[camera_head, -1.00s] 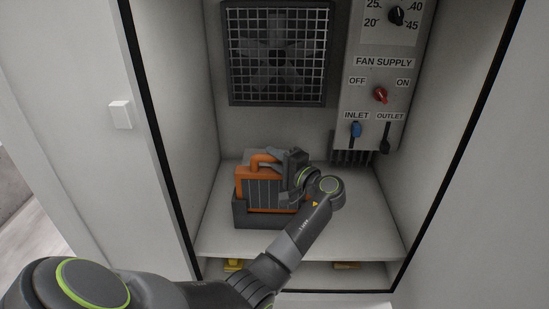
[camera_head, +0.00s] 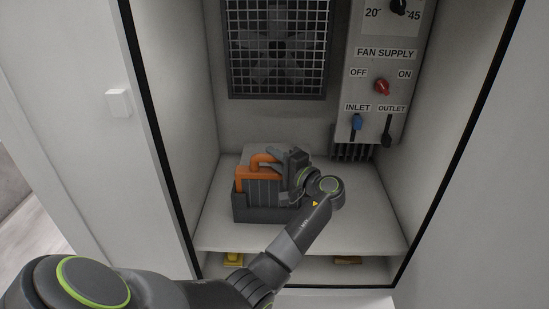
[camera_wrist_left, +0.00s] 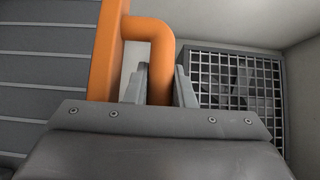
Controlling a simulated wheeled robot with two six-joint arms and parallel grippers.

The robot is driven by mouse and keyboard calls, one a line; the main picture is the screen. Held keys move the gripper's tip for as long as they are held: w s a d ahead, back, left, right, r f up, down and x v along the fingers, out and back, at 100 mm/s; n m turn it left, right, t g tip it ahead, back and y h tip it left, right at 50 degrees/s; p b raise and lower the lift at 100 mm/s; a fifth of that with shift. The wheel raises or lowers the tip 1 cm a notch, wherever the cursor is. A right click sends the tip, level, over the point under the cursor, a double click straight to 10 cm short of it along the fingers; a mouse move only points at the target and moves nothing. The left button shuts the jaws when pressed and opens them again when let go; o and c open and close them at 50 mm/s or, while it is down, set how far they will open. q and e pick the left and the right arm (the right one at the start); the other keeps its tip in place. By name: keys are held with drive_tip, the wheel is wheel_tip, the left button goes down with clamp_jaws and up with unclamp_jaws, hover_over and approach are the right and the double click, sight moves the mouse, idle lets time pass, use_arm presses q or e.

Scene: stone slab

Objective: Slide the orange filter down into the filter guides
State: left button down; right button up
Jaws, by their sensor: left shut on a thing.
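The orange filter (camera_head: 240,174) with grey slats sits upright inside the dark grey filter guides (camera_head: 258,214) on the cabinet shelf. Its lower part is hidden by the front of the guides. My left gripper (camera_head: 277,160) is shut on the filter's orange handle at the top. In the left wrist view the handle (camera_wrist_left: 160,60) passes between the two fingers of the left gripper (camera_wrist_left: 159,85), and the grey slats show at the left. My arm hides the right side of the filter and guides. My right gripper is not in view.
A fan behind a wire grille (camera_head: 278,48) is on the back wall. A control panel (camera_head: 372,75) with a red knob and inlet and outlet levers stands right of it. The shelf (camera_head: 360,215) is bare on the right. Yellow things (camera_head: 234,259) lie below the shelf.

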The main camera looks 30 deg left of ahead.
use_arm(q)
drive_tip(key=shift+f+b, duration=0.65)
drive_tip(key=shift+f, duration=0.2)
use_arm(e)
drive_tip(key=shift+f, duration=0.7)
use_arm(q)
drive_tip(key=c, duration=1.1)
unclamp_jaws()
drive_tip(key=shift+c, duration=0.2)
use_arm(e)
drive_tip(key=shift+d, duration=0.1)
use_arm(q)
drive_tip(key=shift+f, duration=0.1)
